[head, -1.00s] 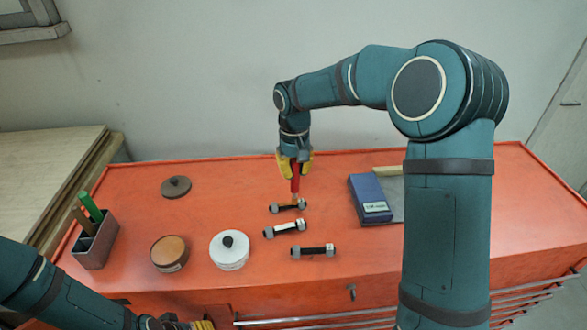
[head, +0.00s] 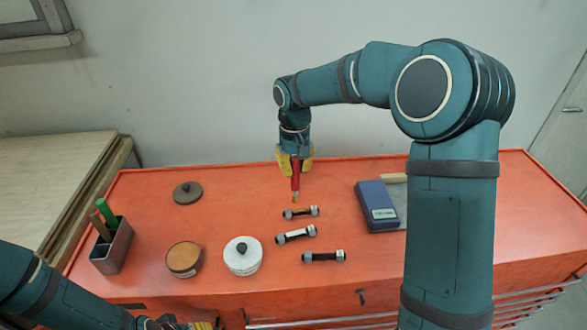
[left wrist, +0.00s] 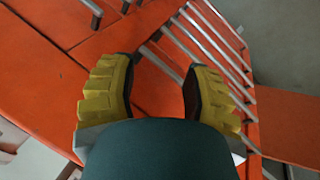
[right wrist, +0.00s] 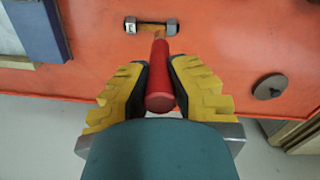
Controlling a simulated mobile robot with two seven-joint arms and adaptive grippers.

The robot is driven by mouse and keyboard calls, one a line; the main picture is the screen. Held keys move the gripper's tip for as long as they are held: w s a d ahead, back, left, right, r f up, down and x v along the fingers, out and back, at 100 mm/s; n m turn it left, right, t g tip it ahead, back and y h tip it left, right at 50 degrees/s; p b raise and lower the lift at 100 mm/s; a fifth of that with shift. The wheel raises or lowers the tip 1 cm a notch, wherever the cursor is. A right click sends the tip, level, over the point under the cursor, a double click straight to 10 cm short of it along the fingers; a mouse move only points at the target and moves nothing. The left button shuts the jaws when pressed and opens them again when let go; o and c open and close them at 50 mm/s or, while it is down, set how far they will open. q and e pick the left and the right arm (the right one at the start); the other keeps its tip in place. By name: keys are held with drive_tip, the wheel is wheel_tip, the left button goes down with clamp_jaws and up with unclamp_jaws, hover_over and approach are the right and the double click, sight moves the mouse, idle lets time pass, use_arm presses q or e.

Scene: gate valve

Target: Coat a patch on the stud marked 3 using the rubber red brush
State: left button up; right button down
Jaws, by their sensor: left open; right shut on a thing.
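The red brush (head: 295,181) is upright in my right gripper (head: 295,164), which is shut on its handle; the brush also shows in the right wrist view (right wrist: 160,80). Its tip is just above or at the back of the farthest stud (head: 301,212); contact cannot be told. That stud has a copper-brown middle and grey nuts, and shows in the right wrist view (right wrist: 150,26). A middle stud (head: 296,234) and a near stud (head: 323,256) lie in front. Their marks are too small to read. My left gripper (left wrist: 160,88) is open and empty near the bench's front.
An open tin with brown contents (head: 184,258) and a white lidded tin (head: 243,256) stand left of the studs. A dark lid (head: 187,193) lies behind. A grey holder (head: 112,248) has green and brown handles. A blue box (head: 377,206) lies at right.

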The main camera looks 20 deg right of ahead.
sight(295, 158)
drive_tip(key=shift+a+r+p, duration=0.1)
drive_tip(key=shift+r+p, duration=0.45)
drive_tip(key=shift+r, duration=0.4)
drive_tip(key=shift+r+p, duration=0.8)
drive_tip(key=shift+r, duration=0.25)
